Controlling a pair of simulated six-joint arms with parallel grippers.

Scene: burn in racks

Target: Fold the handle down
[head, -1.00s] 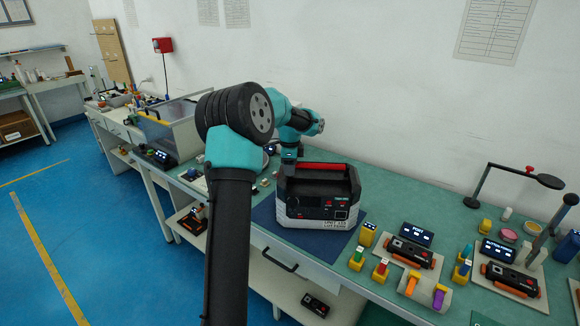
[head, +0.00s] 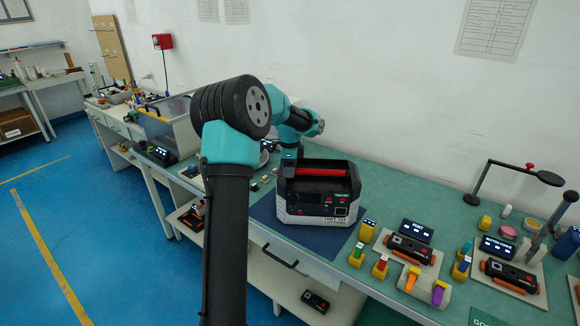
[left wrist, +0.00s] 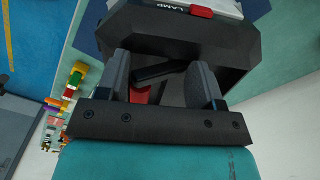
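A black and white boxy unit (head: 312,205) stands on the dark blue mat (head: 262,212) on the green bench. Its red handle (head: 320,172) lies low across the top, between the black side walls. My left gripper (head: 290,156) is at the unit's left rear upper corner, partly hidden by the unit and my arm. In the left wrist view, my left gripper's fingers (left wrist: 160,66) are wide apart with nothing clamped between them. Part of the red handle (left wrist: 141,94) and a dark bar show behind the fingers. My right gripper is not in view.
To the right are small yellow blocks (head: 367,231), a holder with coloured pieces (head: 424,288), orange-black devices (head: 411,249) and a lamp (head: 520,172). A clear-sided bin (head: 172,125) stands at the left. A wall runs behind the bench.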

